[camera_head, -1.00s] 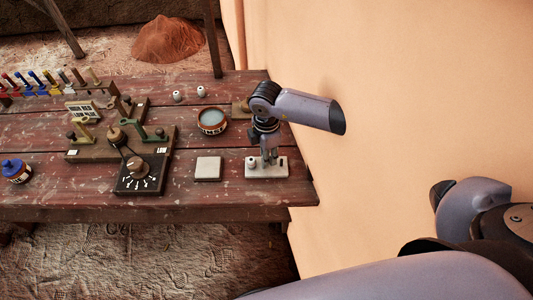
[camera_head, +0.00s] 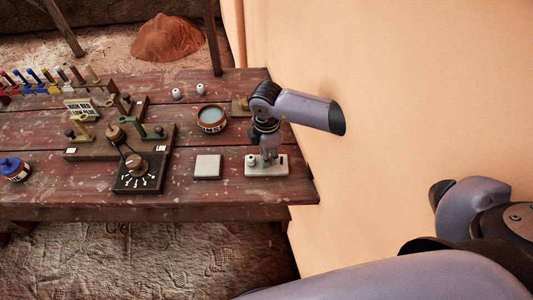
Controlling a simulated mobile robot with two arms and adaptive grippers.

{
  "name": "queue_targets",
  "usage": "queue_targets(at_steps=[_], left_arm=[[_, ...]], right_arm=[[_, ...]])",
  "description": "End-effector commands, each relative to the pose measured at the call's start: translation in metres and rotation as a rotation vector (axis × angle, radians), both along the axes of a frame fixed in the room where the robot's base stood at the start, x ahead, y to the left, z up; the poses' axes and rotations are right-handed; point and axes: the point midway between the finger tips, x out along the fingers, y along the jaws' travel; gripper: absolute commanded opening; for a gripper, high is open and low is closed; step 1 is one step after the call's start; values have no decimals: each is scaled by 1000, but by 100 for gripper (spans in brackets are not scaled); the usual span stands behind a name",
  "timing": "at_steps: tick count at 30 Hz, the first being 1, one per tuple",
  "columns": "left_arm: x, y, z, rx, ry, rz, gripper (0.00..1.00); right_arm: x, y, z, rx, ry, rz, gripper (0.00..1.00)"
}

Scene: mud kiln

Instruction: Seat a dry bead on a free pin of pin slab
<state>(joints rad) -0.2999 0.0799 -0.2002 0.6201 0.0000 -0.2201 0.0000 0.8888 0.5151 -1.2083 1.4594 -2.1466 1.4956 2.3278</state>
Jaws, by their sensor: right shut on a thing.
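The pin slab (camera_head: 266,171) is a pale block near the front right corner of the table. A whitish bead (camera_head: 251,160) sits on its left end, and a small upright shape, perhaps a pin (camera_head: 281,160), shows at its right end. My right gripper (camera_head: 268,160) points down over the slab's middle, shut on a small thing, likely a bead. The fingers hide it, so I cannot tell whether it touches a pin. Two more pale beads, one on the left (camera_head: 176,94) and one on the right (camera_head: 200,89), stand at the table's back. My left gripper is out of view.
A round bowl of pale liquid (camera_head: 212,118) stands behind the slab. A square pale tile (camera_head: 208,167) lies left of it. A black dial box (camera_head: 140,174), lever boards and a blue-lidded jar (camera_head: 13,168) are farther left. The wall is close on the right.

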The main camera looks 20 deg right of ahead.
Motion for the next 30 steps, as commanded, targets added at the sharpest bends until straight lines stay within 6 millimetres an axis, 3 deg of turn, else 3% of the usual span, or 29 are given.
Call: queue_targets(at_steps=[30], left_arm=[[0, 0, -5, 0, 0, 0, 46]], right_arm=[[0, 0, -8, 0, 0, 0, 7]])
